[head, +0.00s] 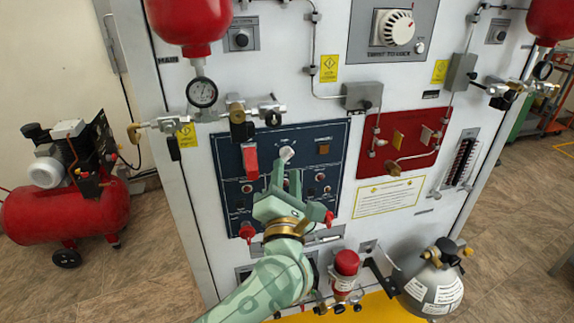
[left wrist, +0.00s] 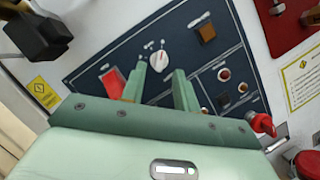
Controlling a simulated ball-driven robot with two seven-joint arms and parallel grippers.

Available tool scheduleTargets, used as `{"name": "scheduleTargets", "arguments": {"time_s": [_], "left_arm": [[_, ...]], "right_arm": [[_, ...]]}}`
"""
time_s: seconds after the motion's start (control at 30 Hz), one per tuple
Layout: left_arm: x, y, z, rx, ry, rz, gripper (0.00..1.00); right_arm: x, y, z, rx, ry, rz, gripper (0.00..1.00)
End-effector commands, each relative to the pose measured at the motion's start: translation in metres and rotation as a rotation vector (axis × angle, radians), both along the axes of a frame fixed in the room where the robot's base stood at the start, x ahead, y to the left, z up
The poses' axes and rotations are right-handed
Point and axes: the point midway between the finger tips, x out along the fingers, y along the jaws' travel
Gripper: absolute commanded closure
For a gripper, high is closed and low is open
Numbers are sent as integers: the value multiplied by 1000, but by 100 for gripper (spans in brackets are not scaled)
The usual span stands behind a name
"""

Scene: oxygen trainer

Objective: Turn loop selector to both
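The loop selector appears to be the white knob (head: 286,154) on the dark blue panel (head: 335,140); its labels are too small to read. In the left wrist view the knob (left wrist: 159,61) shows just beyond and between my two fingertips, with a pale pointer mark on its face. My left gripper (head: 284,170) is in front of the panel, just below the knob in the head view. In the left wrist view the gripper (left wrist: 160,77) is open, with an empty gap between its fingers. I cannot tell whether a finger touches the knob. My right gripper is out of view.
A red switch cover (head: 251,162) sits left of the knob, and an amber square (head: 323,147) sits right of it. Red-handled valves (head: 247,231) stick out below. A pressure gauge (head: 202,92) and brass fittings (head: 237,113) project above the panel. A red panel (head: 402,140) lies to the right.

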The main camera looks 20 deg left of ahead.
Motion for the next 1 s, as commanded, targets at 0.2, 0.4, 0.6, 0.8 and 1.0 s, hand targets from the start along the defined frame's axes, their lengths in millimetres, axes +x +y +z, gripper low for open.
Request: {"name": "scheduleTargets", "arguments": {"time_s": [0.2, 0.4, 0.6, 0.8, 1.0], "left_arm": [[25, 8, 7, 1, -1, 0, 69], [29, 9, 8, 1, 1, 0, 69], [29, 9, 8, 1, 0, 0, 86], [28, 9, 8, 1, 0, 0, 100], [29, 9, 6, -15, -10, 0, 100]], "right_arm": [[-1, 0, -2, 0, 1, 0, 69], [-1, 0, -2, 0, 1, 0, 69], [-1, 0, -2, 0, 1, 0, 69], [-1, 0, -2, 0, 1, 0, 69], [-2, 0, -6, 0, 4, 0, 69]]}}
